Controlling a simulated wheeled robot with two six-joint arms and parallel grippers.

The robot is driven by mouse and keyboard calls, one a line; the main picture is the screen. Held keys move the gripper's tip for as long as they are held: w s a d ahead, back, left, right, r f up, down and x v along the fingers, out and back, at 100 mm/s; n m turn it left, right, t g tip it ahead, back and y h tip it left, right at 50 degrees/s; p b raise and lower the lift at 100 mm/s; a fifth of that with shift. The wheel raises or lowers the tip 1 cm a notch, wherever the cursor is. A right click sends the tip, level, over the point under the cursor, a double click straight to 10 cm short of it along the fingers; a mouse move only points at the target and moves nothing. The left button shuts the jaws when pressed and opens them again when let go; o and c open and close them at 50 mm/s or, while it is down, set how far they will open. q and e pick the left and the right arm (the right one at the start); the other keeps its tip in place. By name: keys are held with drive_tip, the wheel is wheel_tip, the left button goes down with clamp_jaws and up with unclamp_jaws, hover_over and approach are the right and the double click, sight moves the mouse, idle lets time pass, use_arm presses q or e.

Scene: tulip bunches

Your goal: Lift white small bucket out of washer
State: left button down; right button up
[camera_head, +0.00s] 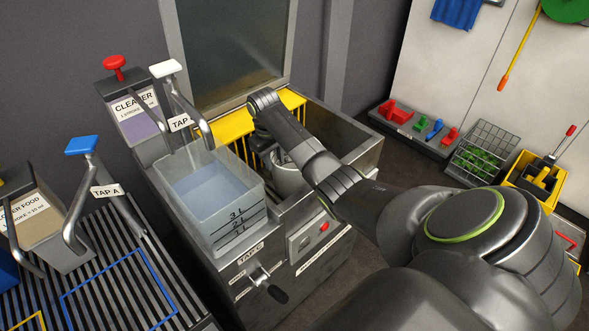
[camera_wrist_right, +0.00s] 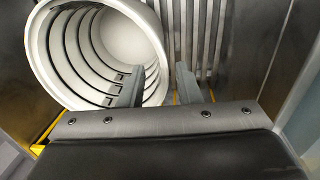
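The white small bucket (camera_head: 287,176) stands in the washer (camera_head: 352,137), mostly hidden by my right arm in the head view. In the right wrist view I look into its open mouth (camera_wrist_right: 133,37); dark rings line its inside. My right gripper (camera_wrist_right: 160,86) is open, with a gap between its two fingers. One finger overlaps the bucket's inside and the other lies outside the rim, over the slats. I cannot tell whether either finger touches the wall. In the head view the right fingers are hidden behind the wrist. My left gripper is not in view.
A clear measuring tank (camera_head: 212,190) with water stands left of the bucket, under tap levers (camera_head: 185,100). The washer's raised glass panel (camera_head: 236,50) is behind. Washer walls surround the bucket closely. Metal slats (camera_wrist_right: 205,40) lie beside it. A crate (camera_head: 482,150) stands at right.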

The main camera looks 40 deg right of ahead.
sight(276, 175)
drive_tip(key=shift+w+d+f, duration=0.15)
drive_tip(key=shift+d+f, duration=0.05)
drive_tip(key=shift+f, duration=1.2)
drive_tip(key=shift+w+d+f, duration=0.15)
drive_tip(key=shift+f, duration=1.25)
clamp_jaws()
